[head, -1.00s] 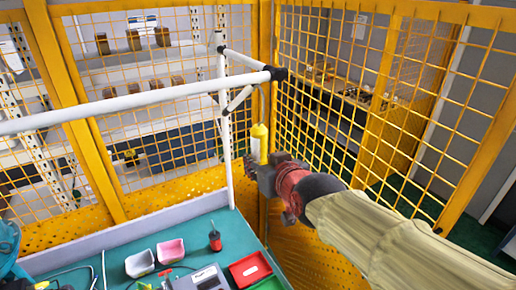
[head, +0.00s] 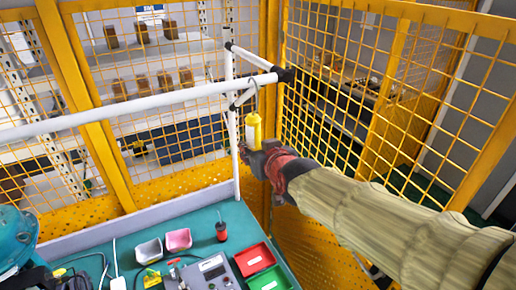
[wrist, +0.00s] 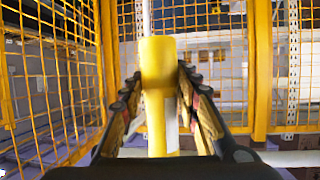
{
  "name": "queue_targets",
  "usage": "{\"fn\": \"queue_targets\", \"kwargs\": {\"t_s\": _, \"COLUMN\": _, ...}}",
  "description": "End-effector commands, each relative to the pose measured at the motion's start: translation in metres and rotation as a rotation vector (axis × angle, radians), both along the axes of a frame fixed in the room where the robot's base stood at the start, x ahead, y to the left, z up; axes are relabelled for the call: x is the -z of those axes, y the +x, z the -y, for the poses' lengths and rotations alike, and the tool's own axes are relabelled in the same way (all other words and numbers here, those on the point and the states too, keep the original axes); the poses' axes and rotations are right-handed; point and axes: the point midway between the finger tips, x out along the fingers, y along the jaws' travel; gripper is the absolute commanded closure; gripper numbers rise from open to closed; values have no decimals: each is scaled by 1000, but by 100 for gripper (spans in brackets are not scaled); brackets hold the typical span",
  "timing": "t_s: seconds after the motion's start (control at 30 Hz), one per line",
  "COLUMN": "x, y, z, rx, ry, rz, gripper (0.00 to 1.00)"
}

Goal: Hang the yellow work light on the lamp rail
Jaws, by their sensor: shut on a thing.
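The yellow work light (head: 253,131) is upright in my gripper (head: 258,152), with a pale panel on its side. A thin grey hook shows above it, close to the white lamp rail (head: 160,97), near the rail's dark end joint. I cannot tell whether the hook is over the rail or only in front of or behind it. In the wrist view the work light (wrist: 158,62) stands between the two fingers of my gripper (wrist: 157,88), which is shut on it. The hook cannot be made out in the wrist view.
A white post (head: 231,130) and short braces stand beside the light. Yellow mesh fencing (head: 350,90) closes in the back and right. The green bench (head: 120,240) below holds small bins (head: 252,258), a red-handled tool (head: 222,232) and a grey device.

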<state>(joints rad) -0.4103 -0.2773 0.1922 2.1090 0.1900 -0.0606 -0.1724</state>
Motion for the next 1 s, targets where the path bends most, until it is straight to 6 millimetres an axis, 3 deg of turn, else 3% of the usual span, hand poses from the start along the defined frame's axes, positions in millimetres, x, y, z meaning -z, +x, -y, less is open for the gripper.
{"fn": "queue_targets", "kwargs": {"t_s": 1.0, "x": -2, "y": 63, "z": -39, "rx": 0, "ry": 0, "rz": 1, "gripper": 100}}
